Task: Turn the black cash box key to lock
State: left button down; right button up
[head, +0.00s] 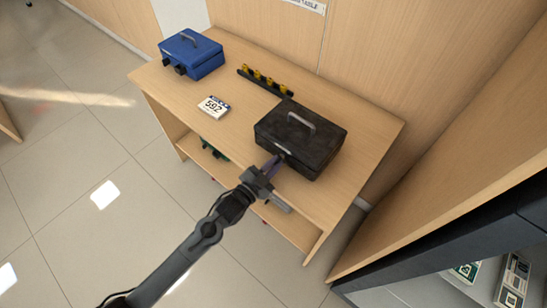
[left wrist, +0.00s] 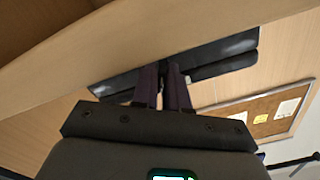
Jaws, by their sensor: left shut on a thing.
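The black cash box (head: 318,148) sits shut on the right part of the wooden counter, with a grey handle on its lid. My left gripper (head: 276,161) reaches its front face from the lower left. In the left wrist view the purple fingers (left wrist: 163,88) are close together against the dark front of the black box (left wrist: 225,55). They are shut on the key at the lock. The fingers hide the key and keyhole, so its turn angle cannot be told. My right gripper is not in view.
A blue cash box (head: 200,55) stands at the counter's far left. A black rack with yellow pieces (head: 264,81) lies along the back. A white card reading 592 (head: 213,107) lies near the front edge. A lower shelf (head: 290,225) is under the counter.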

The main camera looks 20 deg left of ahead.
pick_arm(q)
jog(key=n+p, duration=0.3)
jog(key=shift+r+n, duration=0.15)
jog(key=shift+n, duration=0.15)
jog(key=shift+n+p, duration=0.85)
jog(key=shift+n, duration=0.45)
jog(key=shift+f, duration=0.2)
jog(key=c, duration=1.2)
grip_release()
jog(key=shift+c, duration=0.2)
jog(key=shift+s, duration=0.1)
jog(key=p+v, duration=0.1)
jog(key=v, duration=0.9)
jog(key=shift+s+p, duration=0.3)
jog(key=shift+p, duration=0.05)
